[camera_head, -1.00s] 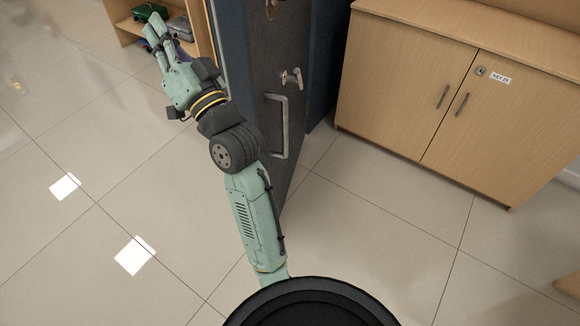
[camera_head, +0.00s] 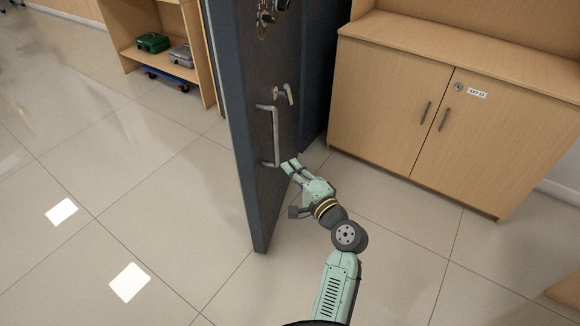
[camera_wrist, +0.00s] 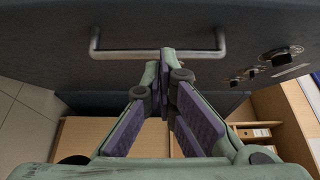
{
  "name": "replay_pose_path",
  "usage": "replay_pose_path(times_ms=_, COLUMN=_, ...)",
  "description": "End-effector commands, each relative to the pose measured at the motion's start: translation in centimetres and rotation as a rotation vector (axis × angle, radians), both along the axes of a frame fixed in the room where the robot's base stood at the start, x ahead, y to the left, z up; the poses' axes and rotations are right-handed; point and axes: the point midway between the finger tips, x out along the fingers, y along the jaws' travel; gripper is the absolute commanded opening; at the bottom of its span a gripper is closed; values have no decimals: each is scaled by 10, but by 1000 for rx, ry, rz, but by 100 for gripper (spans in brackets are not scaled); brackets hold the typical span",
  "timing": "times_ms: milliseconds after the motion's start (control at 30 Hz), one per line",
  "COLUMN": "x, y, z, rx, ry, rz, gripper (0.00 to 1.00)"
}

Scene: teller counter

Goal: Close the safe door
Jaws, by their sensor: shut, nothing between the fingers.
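The safe door (camera_head: 252,180) is dark blue-grey and stands open, swung out from the safe body (camera_head: 322,75) behind it. It carries a long metal pull handle (camera_head: 275,135), a lever (camera_head: 284,94) above that and a round lock near the top. My gripper (camera_head: 291,165) is shut and empty on the right side of the door, close to the lower end of the pull handle. In the wrist view the gripper's fingertips (camera_wrist: 166,56) lie near the handle bar (camera_wrist: 155,54) in front of the door's face; I cannot tell whether they touch.
A wooden cabinet (camera_head: 400,110) with two doors stands to the right. A wooden shelf (camera_head: 165,60) at the back left holds a green box (camera_head: 152,42) and a grey box (camera_head: 181,55). The tiled floor left of the door is clear.

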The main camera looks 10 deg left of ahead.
Motion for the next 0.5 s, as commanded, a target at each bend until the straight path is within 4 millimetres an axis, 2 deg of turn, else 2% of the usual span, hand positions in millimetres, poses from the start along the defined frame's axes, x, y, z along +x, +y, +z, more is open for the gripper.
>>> replay_pose_path(times_ms=100, x=19, y=21, z=4, rx=-1, ry=-2, rz=4, gripper=0)
replay_pose_path(times_ms=300, x=49, y=50, z=3, rx=-2, ry=-2, rz=2, gripper=0)
replay_pose_path(times_ms=500, x=49, y=79, z=2, rx=-3, ry=-1, rz=2, gripper=0)
